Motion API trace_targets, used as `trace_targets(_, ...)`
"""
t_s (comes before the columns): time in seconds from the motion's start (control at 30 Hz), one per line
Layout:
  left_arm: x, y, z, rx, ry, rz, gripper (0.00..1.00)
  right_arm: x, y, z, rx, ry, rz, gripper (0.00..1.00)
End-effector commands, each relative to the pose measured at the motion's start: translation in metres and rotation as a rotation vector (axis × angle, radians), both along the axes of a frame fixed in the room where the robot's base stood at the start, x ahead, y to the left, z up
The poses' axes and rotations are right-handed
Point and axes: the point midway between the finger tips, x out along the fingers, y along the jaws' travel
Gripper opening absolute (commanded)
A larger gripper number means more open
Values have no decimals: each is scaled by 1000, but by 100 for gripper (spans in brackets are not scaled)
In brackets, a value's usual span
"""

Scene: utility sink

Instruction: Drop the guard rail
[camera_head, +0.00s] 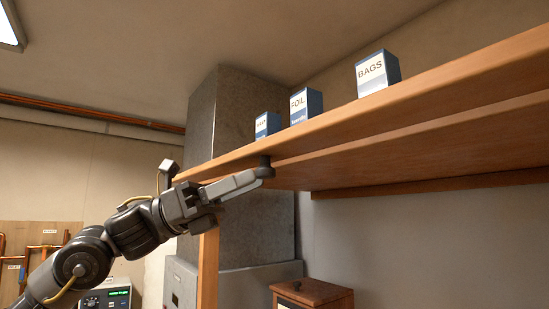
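A long wooden board (430,92) runs along the front of a high shelf, from the middle left up to the right edge, and looks like the guard rail. It is up along the shelf front and hides the feet of the boxes behind it. My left gripper (264,166) is at the board's left part, with one long grey finger reaching right under it. The dark pad at that finger's tip is at or very near the board's lower edge. The other finger is not clear, so I cannot tell whether the gripper holds the board. My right gripper is not in view.
Boxes marked BAGS (378,74) and FOIL (306,106) and a smaller box (267,124) stand on the shelf. A grey column (240,110) rises behind. A wooden box (312,294) is below. The space below the shelf at right looks clear.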

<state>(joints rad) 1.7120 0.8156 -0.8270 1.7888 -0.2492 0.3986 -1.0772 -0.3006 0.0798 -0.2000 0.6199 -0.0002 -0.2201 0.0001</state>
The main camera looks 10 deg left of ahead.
Motion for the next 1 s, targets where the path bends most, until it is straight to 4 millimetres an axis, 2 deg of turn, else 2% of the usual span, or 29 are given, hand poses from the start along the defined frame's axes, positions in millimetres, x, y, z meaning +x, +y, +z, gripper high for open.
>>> trace_targets(0.03,1,-11,9,2,1,-5,37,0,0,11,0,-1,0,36)
trace_targets(0.3,4,-44,20,1,0,-4,37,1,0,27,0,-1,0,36)
trace_targets(0.7,5,-52,20,0,0,-4,37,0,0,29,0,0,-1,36)
trace_targets(1.0,5,-51,21,-1,0,-4,0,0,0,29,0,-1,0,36)
